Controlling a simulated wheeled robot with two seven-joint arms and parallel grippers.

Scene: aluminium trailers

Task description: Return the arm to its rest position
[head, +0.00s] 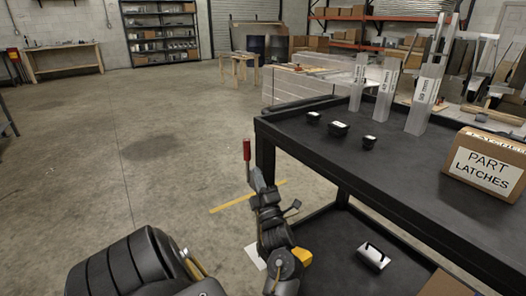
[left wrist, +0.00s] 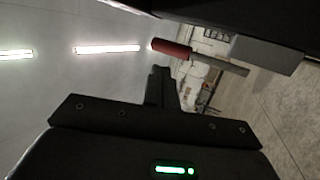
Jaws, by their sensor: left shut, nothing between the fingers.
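My left gripper (head: 257,181) is in the lower middle of the head view, beside the near left corner of the black cart (head: 420,188). It is shut and empty, and its fingers also show in the left wrist view (left wrist: 161,86). A grey rod with a red end (head: 247,150) stands upright just above the fingertips in the head view. The same rod lies across the left wrist view (left wrist: 172,48); I cannot tell what it is fixed to. My right gripper is not in view.
The cart top holds several small black latches (head: 338,128), tall clear holders (head: 424,95) and a cardboard box labelled "PART LATCHES" (head: 486,165). A black-and-white part (head: 373,256) lies on its lower shelf. The concrete floor (head: 130,150) to the left is open.

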